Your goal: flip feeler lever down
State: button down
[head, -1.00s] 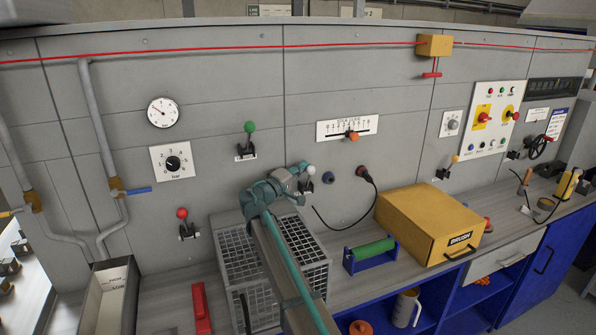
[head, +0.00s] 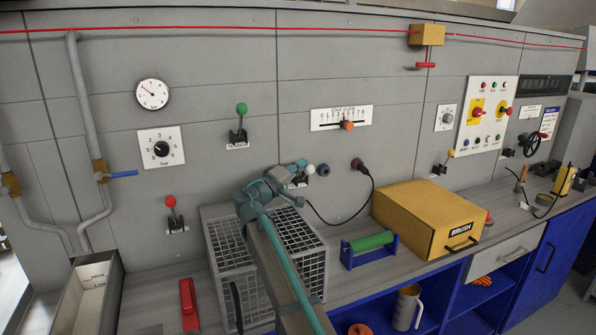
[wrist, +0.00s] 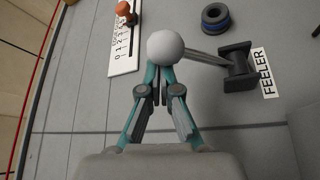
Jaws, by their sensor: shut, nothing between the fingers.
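The feeler lever has a white ball knob (head: 309,169) beside my gripper in the head view. In the wrist view the knob (wrist: 166,47) is large and close. Its grey rod runs right to a dark bracket (wrist: 238,67) next to the FEELER label (wrist: 265,78). My gripper (wrist: 160,92) is shut and empty. Its fingertips are right at the knob, which covers their ends; I cannot tell whether they touch. In the head view my gripper (head: 300,166) partly hides the bracket and label.
A slider scale (head: 341,118) with an orange knob is above. A dark blue ring (head: 322,170) and a plugged cable (head: 358,164) are to the right. A wire-mesh box (head: 222,265) and a yellow BRUSH box (head: 425,220) stand on the bench below.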

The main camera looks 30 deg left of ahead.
jog(key=shift+s+d, duration=0.15)
dwell(0.5)
jog(key=v, duration=0.7)
jog(key=shift+s+f, duration=0.15)
jog(key=shift+s, duration=0.05)
